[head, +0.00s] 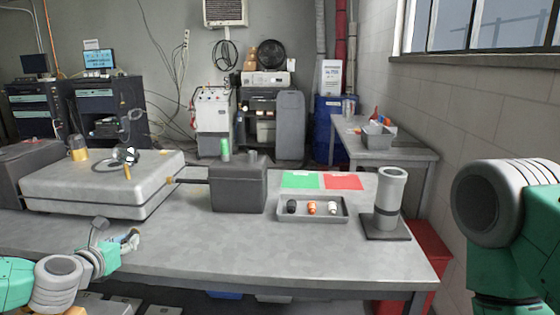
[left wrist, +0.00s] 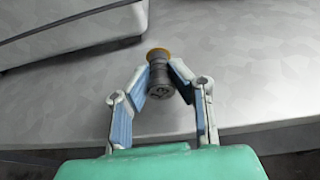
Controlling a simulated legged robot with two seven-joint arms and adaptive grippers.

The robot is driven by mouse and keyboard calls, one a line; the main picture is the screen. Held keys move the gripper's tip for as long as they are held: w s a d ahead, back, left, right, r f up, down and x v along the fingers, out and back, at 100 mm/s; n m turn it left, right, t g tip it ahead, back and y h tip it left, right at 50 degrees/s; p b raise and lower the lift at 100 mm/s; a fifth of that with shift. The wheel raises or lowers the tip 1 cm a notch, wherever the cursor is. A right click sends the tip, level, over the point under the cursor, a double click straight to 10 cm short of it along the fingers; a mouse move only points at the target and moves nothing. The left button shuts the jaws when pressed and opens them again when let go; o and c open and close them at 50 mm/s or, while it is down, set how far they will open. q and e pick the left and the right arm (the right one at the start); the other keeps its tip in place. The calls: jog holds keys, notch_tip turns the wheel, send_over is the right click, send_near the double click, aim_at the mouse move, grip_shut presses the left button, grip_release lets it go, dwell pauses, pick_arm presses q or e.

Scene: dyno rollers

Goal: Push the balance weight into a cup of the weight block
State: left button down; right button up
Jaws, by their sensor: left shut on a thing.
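My left gripper (head: 128,241) is low at the front left of the grey table, near its front edge. In the left wrist view the gripper (left wrist: 160,78) is shut on a small dark grey cylinder with a brass-coloured end, which looks like the balance weight (left wrist: 160,88). The weight is hard to make out in the head view. A dark grey box (head: 238,190), possibly the weight block, stands mid-table, right of and apart from the gripper. My right gripper is out of view.
A large light-grey case (head: 100,190) lies on the table behind my left gripper. A tray (head: 312,216) with small parts, green (head: 300,180) and red (head: 343,182) mats and a grey cylinder on a base (head: 388,200) are to the right. The front middle of the table is clear.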

pick_arm(q)
jog(key=shift+r+p, duration=0.9)
jog(key=shift+r, duration=1.1)
jog(key=shift+f, duration=0.1)
